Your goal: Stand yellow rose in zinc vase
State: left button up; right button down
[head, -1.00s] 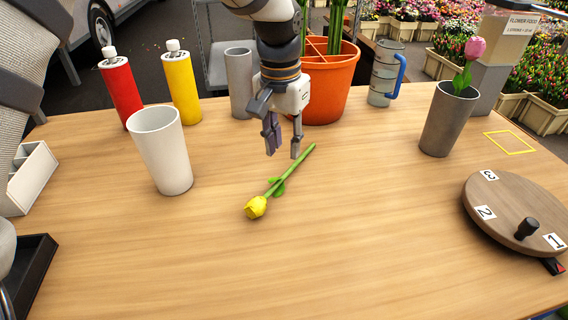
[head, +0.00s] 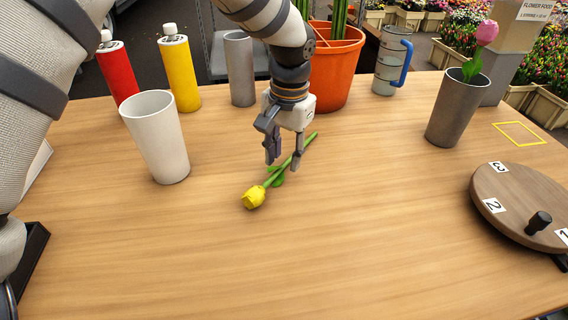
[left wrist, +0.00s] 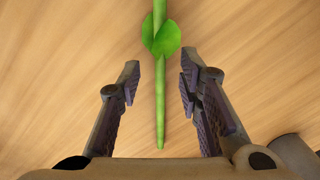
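The yellow rose (head: 254,197) lies on the table, its bloom toward me and its green stem slanting back to the right. My left gripper (head: 283,164) is open above the stem and points down. In the left wrist view the stem (left wrist: 160,100) runs between the two spread fingers (left wrist: 160,76), touching neither; the bloom is out of that view. A tapered grey metal-like vase (head: 455,110) at the right holds a pink tulip (head: 486,34). A slim grey cylinder (head: 239,70) stands at the back. I cannot tell for certain which is zinc. My right gripper is not in view.
A white vase (head: 157,138) stands left of the rose. Red (head: 117,72) and yellow (head: 179,73) bottles, an orange pot (head: 336,75) and a blue-handled jug (head: 390,62) line the back. A numbered wooden turntable (head: 520,205) is at right. The front middle is clear.

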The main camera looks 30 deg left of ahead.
pick_arm(q)
jog(key=shift+f, duration=0.9)
grip_shut()
